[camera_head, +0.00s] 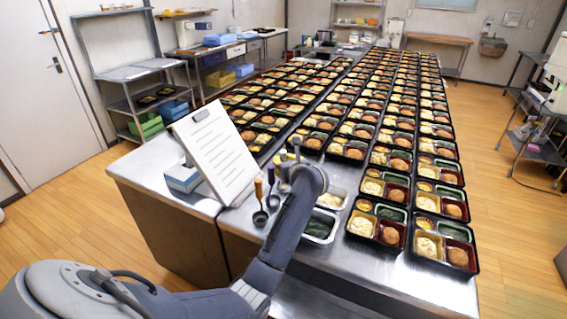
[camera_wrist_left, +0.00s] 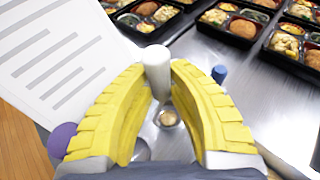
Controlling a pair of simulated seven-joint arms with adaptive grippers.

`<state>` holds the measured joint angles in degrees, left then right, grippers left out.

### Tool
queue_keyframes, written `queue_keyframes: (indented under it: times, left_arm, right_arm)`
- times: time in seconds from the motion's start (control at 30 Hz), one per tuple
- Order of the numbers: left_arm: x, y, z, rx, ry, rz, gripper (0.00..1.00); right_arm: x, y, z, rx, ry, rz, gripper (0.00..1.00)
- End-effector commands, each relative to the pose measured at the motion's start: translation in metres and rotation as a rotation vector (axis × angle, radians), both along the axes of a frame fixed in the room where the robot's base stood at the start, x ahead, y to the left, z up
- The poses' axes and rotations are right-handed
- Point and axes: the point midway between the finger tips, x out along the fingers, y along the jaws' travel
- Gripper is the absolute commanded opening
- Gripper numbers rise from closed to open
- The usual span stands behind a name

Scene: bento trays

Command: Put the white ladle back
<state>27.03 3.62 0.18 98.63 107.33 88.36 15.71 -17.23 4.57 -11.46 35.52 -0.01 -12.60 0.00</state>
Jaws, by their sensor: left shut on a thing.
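The white ladle shows in the left wrist view as an upright white handle (camera_wrist_left: 157,68) between my left gripper's yellow fingers. My left gripper (camera_wrist_left: 158,92) is shut on this handle; its fingers lie on both sides. The ladle's lower end is mostly hidden by the fingers. In the head view my left wrist hides most of the gripper, beside the row of ladles. An orange-handled ladle (camera_head: 258,188) and a purple-handled ladle (camera_head: 271,176) stand just left of it. A blue handle (camera_wrist_left: 219,73) is right of the fingers in the wrist view. My right gripper is not in view.
A white board with printed lines (camera_head: 214,150) leans left of the ladles. Food containers, one with dark green food (camera_head: 318,228), are right of my wrist. Long rows of black bento trays (camera_head: 380,248) fill the steel table.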

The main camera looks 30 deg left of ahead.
Motion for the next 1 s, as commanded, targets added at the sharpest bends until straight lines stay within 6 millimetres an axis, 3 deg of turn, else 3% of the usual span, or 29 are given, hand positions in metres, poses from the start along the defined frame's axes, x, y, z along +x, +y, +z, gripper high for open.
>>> queue_keyframes:
  times: [0.43, 0.47, 0.63, 1.0]
  left_arm:
    - [0.0000, -0.0001, -0.0043, 0.000, 0.000, 0.000, 0.00]
    - [0.0000, -0.0002, -0.0045, -0.001, -0.001, 0.000, 0.19]
    - [0.0000, -0.0002, -0.0042, 0.000, 0.000, 0.000, 0.39]
    - [-0.0018, -0.0034, 0.0000, -0.001, -0.001, -0.001, 0.39]
  right_arm:
    - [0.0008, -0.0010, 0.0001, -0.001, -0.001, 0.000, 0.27]
    - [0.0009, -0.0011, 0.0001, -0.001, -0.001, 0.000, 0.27]
    - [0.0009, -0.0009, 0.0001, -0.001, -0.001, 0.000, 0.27]
    - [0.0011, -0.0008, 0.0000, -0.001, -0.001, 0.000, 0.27]
